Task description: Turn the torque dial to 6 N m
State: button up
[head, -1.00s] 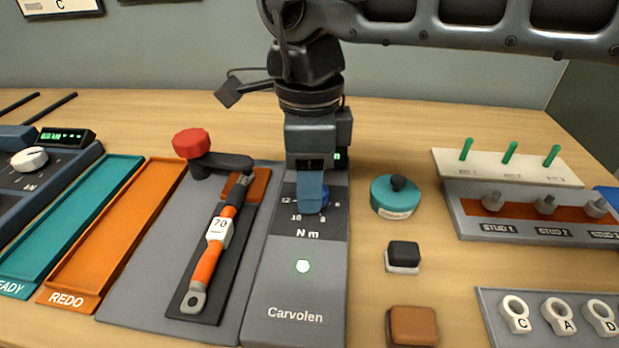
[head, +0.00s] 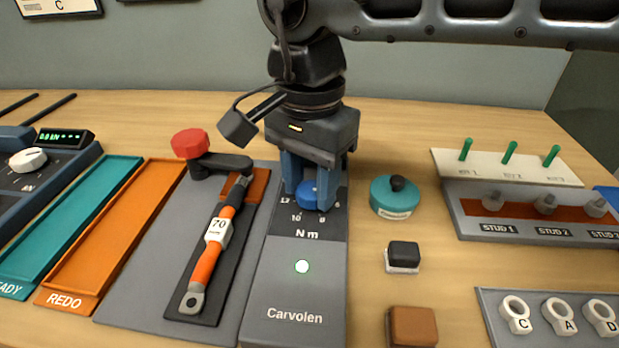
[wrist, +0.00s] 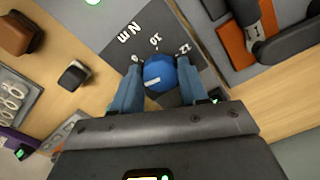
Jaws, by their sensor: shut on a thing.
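The torque dial is a blue round knob (head: 308,194) at the top of the grey Carvolen unit (head: 296,285). My gripper (head: 309,197) is over it, pointing down, with one blue finger on each side, shut on the knob. In the wrist view the knob (wrist: 160,73) sits between the two fingers and has a short white mark on its face. Printed numbers around it include 12, 10 and 8, above the "N m" label. The fingers partly hide the scale, and I cannot tell which number the mark points to.
An orange torque wrench (head: 211,247) lies left of the unit, with a red-knobbed lever (head: 191,143) behind it. A teal round object (head: 394,197), a black block (head: 403,255) and a brown block (head: 412,326) stand to the right. A stud rack (head: 520,215) is further right.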

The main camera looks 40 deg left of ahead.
aim_at(311, 191)
jog(key=shift+n, duration=1.3)
jog(key=o, duration=1.1)
jog(key=shift+c, duration=0.2)
jog(key=shift+r, duration=0.1)
notch_tip(311, 191, up, 8)
jog(key=shift+f, duration=0.15)
